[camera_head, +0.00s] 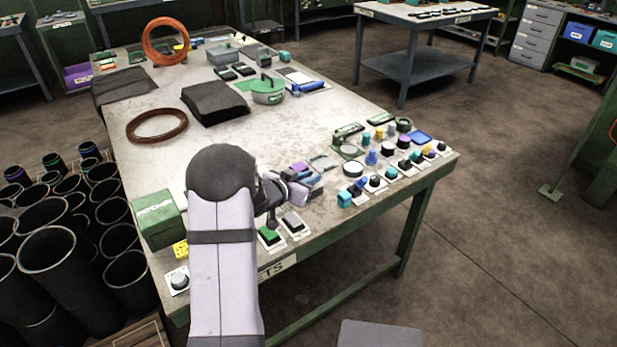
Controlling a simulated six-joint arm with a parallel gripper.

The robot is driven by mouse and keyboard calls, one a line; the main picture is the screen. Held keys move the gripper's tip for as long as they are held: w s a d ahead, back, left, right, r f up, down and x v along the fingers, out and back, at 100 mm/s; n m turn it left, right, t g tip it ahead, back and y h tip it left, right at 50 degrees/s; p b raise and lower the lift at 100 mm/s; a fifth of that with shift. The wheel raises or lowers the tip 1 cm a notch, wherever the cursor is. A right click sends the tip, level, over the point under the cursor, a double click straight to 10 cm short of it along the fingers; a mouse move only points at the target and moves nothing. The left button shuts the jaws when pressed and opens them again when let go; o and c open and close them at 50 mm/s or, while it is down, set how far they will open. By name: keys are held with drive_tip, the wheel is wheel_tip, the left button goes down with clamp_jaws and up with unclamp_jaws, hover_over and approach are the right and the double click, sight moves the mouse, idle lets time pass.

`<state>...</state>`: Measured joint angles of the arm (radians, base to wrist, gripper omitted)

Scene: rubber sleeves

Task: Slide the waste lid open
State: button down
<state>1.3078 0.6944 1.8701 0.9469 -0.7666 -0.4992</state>
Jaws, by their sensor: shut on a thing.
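My gripper (298,190) is low over the front part of the workbench, in front of a small cluster with a purple piece (298,168) and a flat grey plate (322,163). The jaws are shut on a small part there, most likely of the waste lid. My wrist and the jaws hide most of it, so how far the lid stands open cannot be told. No waste label is readable.
Switches and buttons (374,182) crowd the bench's right corner. Green and grey rocker switches (292,222) lie at the front edge, near my wrist. A green box (158,218) stands left. A dark folded cloth (215,103) and brown coil (157,125) lie farther back.

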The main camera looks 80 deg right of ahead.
drive_tip(key=s+a+b, duration=0.1)
drive_tip(key=s+a, duration=0.3)
drive_tip(key=shift+s+a, duration=0.15)
drive_tip(key=shift+s, duration=0.05)
drive_tip(key=c, duration=1.7)
unclamp_jaws()
drive_tip(key=shift+w, duration=0.1)
drive_tip(key=shift+v, duration=3.65)
